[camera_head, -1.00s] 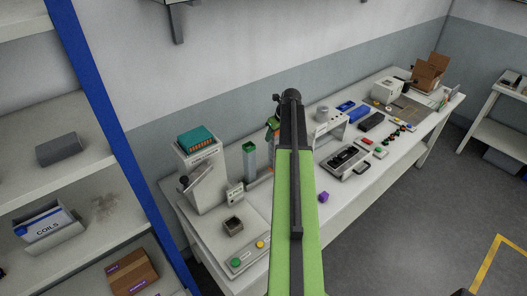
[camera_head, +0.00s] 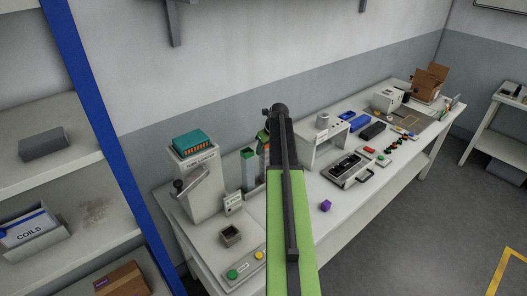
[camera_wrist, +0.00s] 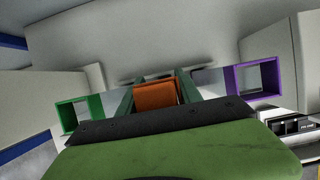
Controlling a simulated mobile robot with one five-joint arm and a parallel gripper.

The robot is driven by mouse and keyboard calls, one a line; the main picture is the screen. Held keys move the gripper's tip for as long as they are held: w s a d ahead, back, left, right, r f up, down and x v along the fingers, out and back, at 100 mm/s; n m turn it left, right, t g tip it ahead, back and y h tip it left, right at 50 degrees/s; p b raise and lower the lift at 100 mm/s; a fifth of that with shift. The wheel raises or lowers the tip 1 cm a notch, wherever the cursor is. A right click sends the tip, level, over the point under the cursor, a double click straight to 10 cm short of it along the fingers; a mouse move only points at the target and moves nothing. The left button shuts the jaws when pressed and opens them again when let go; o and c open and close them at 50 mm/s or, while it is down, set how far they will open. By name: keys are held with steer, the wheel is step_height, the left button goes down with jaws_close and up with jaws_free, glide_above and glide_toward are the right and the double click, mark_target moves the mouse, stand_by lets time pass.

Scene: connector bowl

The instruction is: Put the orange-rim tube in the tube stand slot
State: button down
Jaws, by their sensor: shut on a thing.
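In the wrist view my gripper (camera_wrist: 155,92) is shut on the orange-rim tube (camera_wrist: 155,96); its orange end shows between the two green fingers. A square green rim (camera_wrist: 80,116) shows to its left and a square purple rim (camera_wrist: 257,78) to its right, both apart from it. In the head view my gripper (camera_head: 263,137) is mostly hidden behind my arm, over the bench. An upright grey tube with a green rim (camera_head: 248,168) stands just left of it. The held tube is largely hidden there, and I cannot make out the empty slot.
A tall grey machine with a teal-and-orange rack (camera_head: 193,143) on top stands left on the bench. A small dark-topped box (camera_head: 231,236) and a button panel (camera_head: 245,265) lie in front.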

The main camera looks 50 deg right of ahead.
steer(key=shift+f, duration=0.2)
steer(key=c, duration=0.8)
jaws_free()
steer(key=p+v, duration=1.1)
steer(key=v, duration=0.1)
steer(key=shift+r, duration=0.25)
